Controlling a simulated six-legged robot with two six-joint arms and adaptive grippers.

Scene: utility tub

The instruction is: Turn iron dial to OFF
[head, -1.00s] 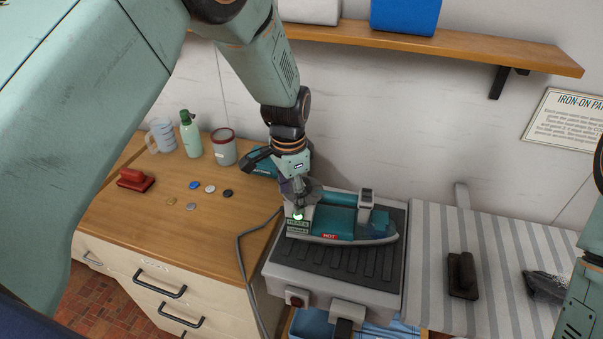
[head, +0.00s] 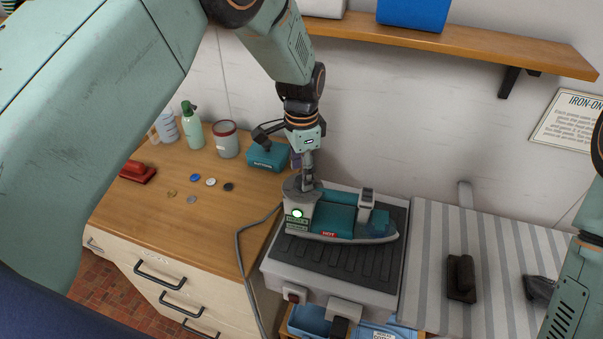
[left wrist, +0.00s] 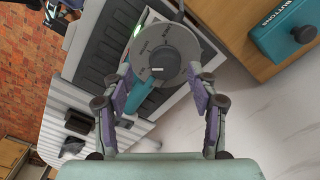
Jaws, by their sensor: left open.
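The teal iron (head: 335,216) lies on a grey ribbed rest, with a red HOT label and a lit green lamp at its left end. Its round grey dial (head: 293,186) is on top at that end, partly hidden by my left gripper (head: 307,172). In the left wrist view the dial (left wrist: 165,52) has words round its rim, too small to read surely, and a pale mark on its near side. My left gripper (left wrist: 162,82) is open above the dial, its fingers spread to either side. I cannot tell whether they touch it.
A teal buttons box (head: 267,156) stands just behind and left of the iron. A grey cord (head: 239,262) runs down the rest's left side. A dark block (head: 461,277) sits on the striped board (head: 430,250) at right. A wooden shelf (head: 460,47) crosses above.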

